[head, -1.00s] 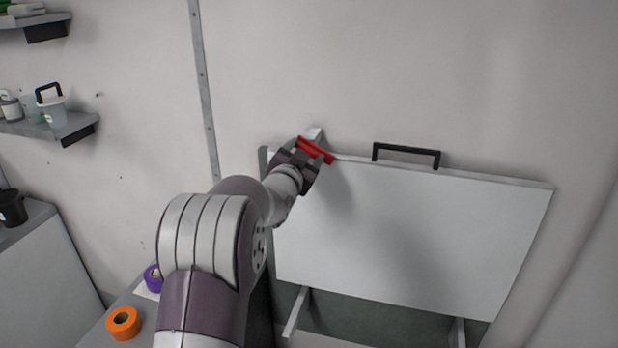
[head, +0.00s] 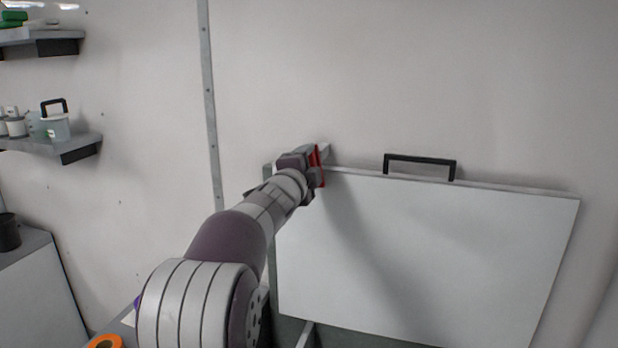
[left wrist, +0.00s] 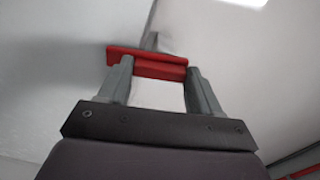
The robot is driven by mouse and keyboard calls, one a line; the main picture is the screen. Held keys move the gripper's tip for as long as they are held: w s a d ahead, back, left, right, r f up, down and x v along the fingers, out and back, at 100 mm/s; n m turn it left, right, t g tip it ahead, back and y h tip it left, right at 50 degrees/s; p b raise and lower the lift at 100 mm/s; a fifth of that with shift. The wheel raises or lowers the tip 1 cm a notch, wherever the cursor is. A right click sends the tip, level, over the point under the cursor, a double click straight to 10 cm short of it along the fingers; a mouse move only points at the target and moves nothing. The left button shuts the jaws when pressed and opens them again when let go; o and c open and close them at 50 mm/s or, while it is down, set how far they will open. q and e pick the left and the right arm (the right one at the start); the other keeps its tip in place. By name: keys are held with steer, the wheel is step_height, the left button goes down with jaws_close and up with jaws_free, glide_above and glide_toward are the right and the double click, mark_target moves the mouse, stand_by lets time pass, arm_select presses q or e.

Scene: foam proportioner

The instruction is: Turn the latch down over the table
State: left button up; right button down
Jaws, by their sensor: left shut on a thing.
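The red latch (head: 318,166) is at the upper left corner of the white folding table (head: 420,255), which stands folded up against the wall. In the head view the latch looks close to upright. My left gripper (head: 312,167) is at the latch, its fingers shut on it. In the left wrist view the red latch (left wrist: 148,62) lies across between the two grey fingertips (left wrist: 158,72), and its middle is in plain sight. The arm hides part of the table's left edge. My right gripper is not in view.
A black handle (head: 420,164) is on the table's top edge. Shelves with containers (head: 50,140) hang on the left wall. An orange tape roll (head: 106,341) lies on a low surface at the bottom left. The wall above the table is clear.

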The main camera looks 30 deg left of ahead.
arm_select(q)
steer(key=shift+f+m+b, duration=0.25)
steer(key=shift+m+b, duration=0.25)
steer(key=shift+m, duration=0.6)
steer(key=o, duration=1.5)
steer(key=shift+s+r, duration=0.1)
steer(key=shift+r, duration=0.05)
steer(key=b+v, duration=0.1)
steer(key=v, duration=1.1)
steer(key=shift+s+d+b, duration=0.1)
steer(key=shift+s+b, duration=0.25)
